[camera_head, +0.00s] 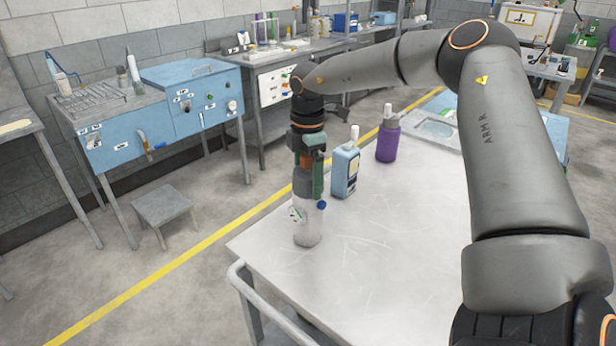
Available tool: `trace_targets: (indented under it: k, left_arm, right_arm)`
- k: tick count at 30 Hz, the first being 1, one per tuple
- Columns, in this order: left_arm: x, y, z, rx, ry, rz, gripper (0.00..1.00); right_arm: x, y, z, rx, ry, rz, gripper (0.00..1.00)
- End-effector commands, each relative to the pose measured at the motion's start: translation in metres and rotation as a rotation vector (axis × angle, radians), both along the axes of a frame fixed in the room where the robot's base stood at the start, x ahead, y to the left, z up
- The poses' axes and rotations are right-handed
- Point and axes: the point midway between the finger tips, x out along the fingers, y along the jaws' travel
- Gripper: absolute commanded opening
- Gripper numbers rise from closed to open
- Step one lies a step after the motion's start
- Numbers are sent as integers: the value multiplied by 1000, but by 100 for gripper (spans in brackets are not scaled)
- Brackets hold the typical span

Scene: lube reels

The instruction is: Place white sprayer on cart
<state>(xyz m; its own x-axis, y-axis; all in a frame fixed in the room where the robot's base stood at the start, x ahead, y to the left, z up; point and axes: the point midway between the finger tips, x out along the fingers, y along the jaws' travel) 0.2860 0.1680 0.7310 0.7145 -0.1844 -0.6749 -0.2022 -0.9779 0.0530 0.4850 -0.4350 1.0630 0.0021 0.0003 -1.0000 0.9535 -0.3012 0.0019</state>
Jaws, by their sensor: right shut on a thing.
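The white sprayer (308,222) is a pale, translucent bottle with a small label, and it hangs about upright below my right gripper (309,178). The right gripper is shut on its upper part, and the fingers hide much of its neck and head. The sprayer is over the left part of the light metal cart top (400,255). I cannot tell whether its base touches the surface. My left gripper is not in view.
A blue bottle (344,172) stands just right of the sprayer, with a purple bottle (387,142) farther back. A shallow tray (437,132) lies at the far end. The cart handle (262,305) runs along the near-left edge. The middle of the top is clear.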

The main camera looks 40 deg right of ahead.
Motion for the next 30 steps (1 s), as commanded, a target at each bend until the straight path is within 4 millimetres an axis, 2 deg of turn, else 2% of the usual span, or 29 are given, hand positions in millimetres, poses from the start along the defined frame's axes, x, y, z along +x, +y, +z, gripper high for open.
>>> trace_targets:
  k: [2, 3, 6, 14, 17, 20, 30]
  left_arm:
    - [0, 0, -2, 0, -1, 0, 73]
    - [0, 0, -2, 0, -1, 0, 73]
    - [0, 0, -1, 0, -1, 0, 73]
    - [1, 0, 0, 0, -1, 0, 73]
    - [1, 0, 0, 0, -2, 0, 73]
    - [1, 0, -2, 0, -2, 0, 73]
    - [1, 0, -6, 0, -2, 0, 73]
  right_arm:
    - [1, 0, -1, -1, -3, 1, 0]
    - [0, 0, -2, -1, 0, 1, 89]
    - [0, 0, -1, -1, 0, 1, 100]
    - [0, 0, 0, -1, 0, 1, 100]
    - [1, 0, 7, -2, -3, 1, 100]
    - [1, 0, 23, -2, -4, 1, 100]
    - [0, 0, 94, -2, -3, 0, 100]
